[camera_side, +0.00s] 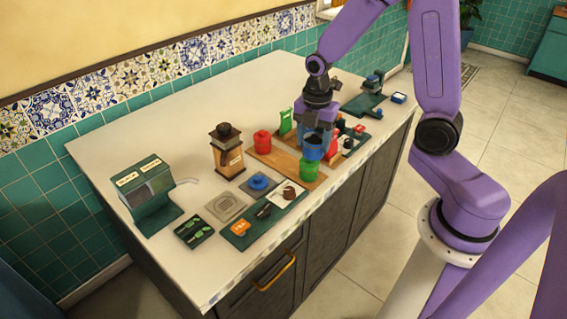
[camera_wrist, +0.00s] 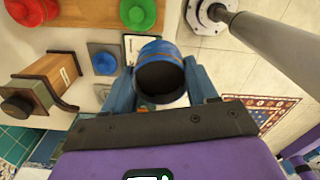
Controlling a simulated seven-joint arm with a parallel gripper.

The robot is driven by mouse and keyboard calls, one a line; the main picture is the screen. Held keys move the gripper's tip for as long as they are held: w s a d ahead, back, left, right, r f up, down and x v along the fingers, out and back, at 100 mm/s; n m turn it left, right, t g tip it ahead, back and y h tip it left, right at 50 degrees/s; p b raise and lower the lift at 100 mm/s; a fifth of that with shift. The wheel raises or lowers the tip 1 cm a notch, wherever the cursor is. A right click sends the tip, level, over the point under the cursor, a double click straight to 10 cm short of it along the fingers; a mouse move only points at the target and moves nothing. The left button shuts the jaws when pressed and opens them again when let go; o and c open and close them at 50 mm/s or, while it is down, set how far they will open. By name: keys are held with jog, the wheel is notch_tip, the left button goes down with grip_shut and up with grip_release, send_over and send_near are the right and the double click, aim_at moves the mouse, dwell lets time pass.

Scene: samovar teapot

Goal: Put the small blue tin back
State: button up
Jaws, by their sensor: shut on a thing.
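The small blue tin (camera_side: 312,152) is held upright or nearly so in my gripper (camera_side: 313,143), over the right part of a wooden board (camera_side: 285,164). In the wrist view the open tin (camera_wrist: 160,50) sits between the two blue fingers (camera_wrist: 160,88); its inside is dark. In the side view a green tin (camera_side: 309,171) stands just below and in front of the blue one; I cannot tell whether they touch. A red tin (camera_side: 262,141) stands at the board's left end. A round blue lid-like piece (camera_side: 258,182) lies on a grey square pad.
A wooden box with a dark knob (camera_side: 228,150) stands left of the board. A green tray (camera_side: 262,222) with small items lies in front. A green machine (camera_side: 150,192) stands at the left. More items crowd behind my gripper. The back-left counter is clear.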

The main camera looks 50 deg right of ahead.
jog(key=shift+s+d, duration=0.15)
jog(key=shift+d, duration=1)
jog(key=w+f, duration=0.3)
jog(key=w, duration=0.1)
jog(key=w+d+f, duration=0.1)
jog(key=w+f, duration=0.2)
jog(key=w, duration=0.1)
jog(key=w+f, duration=0.3)
jog(key=w, duration=0.2)
jog(key=shift+w+d+f, duration=0.1)
jog(key=shift+d+f, duration=0.1)
jog(key=shift+d, duration=0.2)
jog(key=shift+w+f, duration=0.15)
jog(key=shift+f, duration=1.65)
jog(key=shift+f, duration=0.15)
jog(key=o, duration=1.2)
jog(key=shift+c, duration=0.2)
